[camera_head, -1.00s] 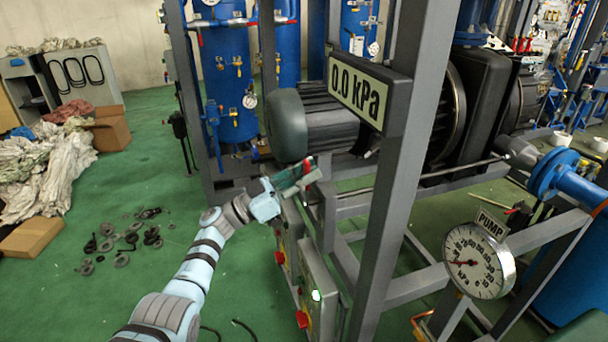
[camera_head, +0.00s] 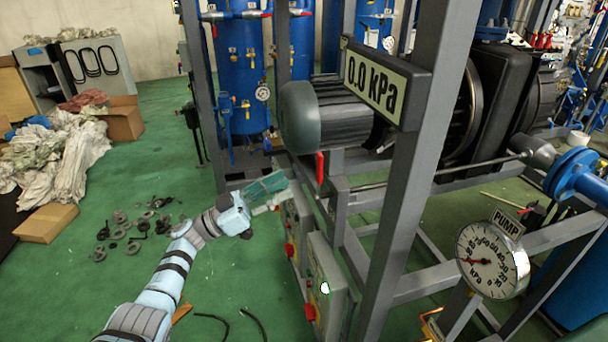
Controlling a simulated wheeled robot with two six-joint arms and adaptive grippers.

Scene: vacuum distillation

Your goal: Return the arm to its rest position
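My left arm comes in from the bottom left. Its gripper (camera_head: 280,190) is in front of the upper edge of the control boxes, over the green floor. Its two fingers look apart, with nothing seen between them. A red valve handle (camera_head: 319,168) hangs upright on the frame, to the right of the fingertips and apart from them. The digital display (camera_head: 376,86) reads 0.0 kPa. My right gripper is not in view.
Grey control boxes (camera_head: 326,284) with red knobs and a lit green lamp stand close right of my arm. A grey frame post (camera_head: 415,170) rises beside them. Loose dark parts (camera_head: 130,232) and a cardboard box (camera_head: 44,223) lie left. Floor between is mostly clear.

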